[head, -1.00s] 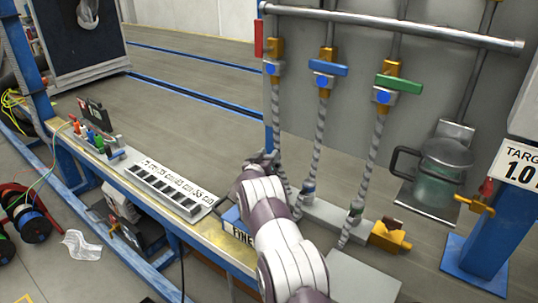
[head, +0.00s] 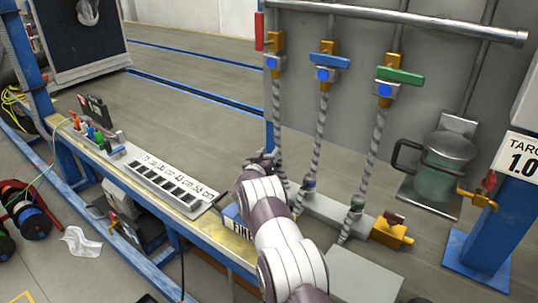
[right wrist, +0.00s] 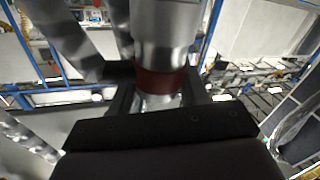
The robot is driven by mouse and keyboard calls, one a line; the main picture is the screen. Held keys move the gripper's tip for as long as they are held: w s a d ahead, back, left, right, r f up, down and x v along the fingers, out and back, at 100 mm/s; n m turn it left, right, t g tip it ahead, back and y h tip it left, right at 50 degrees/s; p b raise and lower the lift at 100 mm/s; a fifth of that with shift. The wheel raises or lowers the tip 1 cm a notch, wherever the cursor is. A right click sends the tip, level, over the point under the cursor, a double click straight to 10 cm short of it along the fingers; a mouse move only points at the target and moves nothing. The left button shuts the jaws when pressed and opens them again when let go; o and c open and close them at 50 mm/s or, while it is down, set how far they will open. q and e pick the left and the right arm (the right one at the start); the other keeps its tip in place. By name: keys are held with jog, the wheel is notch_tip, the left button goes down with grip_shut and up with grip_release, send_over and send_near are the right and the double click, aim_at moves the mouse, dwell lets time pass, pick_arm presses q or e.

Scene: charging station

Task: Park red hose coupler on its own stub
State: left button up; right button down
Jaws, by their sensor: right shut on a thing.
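My right gripper (head: 264,158) is mostly hidden behind my wrist in the head view. In the right wrist view the gripper (right wrist: 160,95) is shut on a metal coupler with a red band (right wrist: 163,80), the red hose coupler. The leftmost braided hose (head: 277,125) hangs from the red-handled valve (head: 259,32) down to the gripper. The blue coupler (head: 308,183) and green coupler (head: 357,203) sit at the grey stub rail (head: 333,215). The red coupler's own stub is not clearly visible; my arm covers the rail's left end. My left gripper is out of view.
Blue (head: 330,61) and green (head: 400,76) valve handles and their hoses stand close to the right. A brass fitting (head: 392,232) is at the rail's right end. A slotted gauge tray (head: 170,185) lies on the bench.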

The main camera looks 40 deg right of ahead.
jog(key=shift+f, duration=0.25)
jog(key=shift+c, duration=2.4)
grip_release()
jog(key=shift+s, duration=0.1)
jog(key=r+p, duration=0.1)
jog(key=r, duration=0.2)
jog(key=r+p, duration=0.1)
jog(key=r, duration=0.1)
jog(key=shift+s+d+r+p, duration=0.15)
jog(key=shift+s+r+p, duration=0.1)
jog(key=shift+s+p, duration=0.1)
jog(key=s+d+r+p, duration=0.1)
jog(key=s+r, duration=0.1)
jog(key=s, duration=0.1)
jog(key=s+d+r+p, duration=0.1)
jog(key=s+r, duration=0.1)
jog(key=s, duration=0.2)
jog(key=s+d+r, duration=0.1)
jog(key=s+r, duration=0.1)
jog(key=s, duration=0.1)
jog(key=shift+s+d+p, duration=0.15)
jog(key=shift+d+p, duration=0.05)
jog(key=shift+p, duration=0.2)
jog(key=shift+a, duration=0.1)
